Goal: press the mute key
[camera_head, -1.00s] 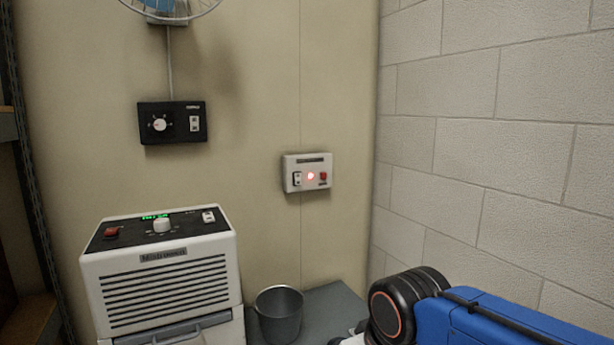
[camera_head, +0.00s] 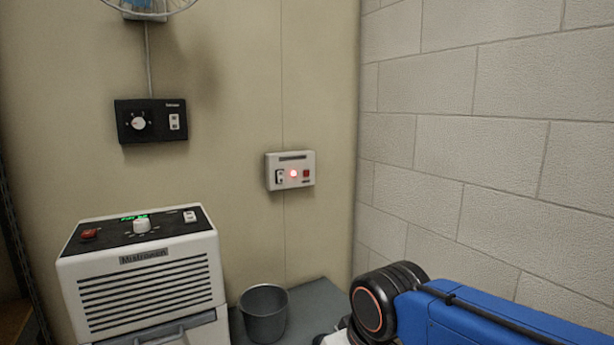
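The lettering is too small to read, so I cannot tell which part is marked mute. My arm crosses the lower right corner of the view, well apart from the box. My gripper is out of view.
A white dehumidifier-like machine (camera_head: 145,285) with a knob stands at lower left. A grey bin (camera_head: 264,312) stands beside it on a grey surface (camera_head: 312,300). A black dial box (camera_head: 151,121) hangs upper left, below a fan (camera_head: 147,8). A block wall (camera_head: 480,150) closes the right side.

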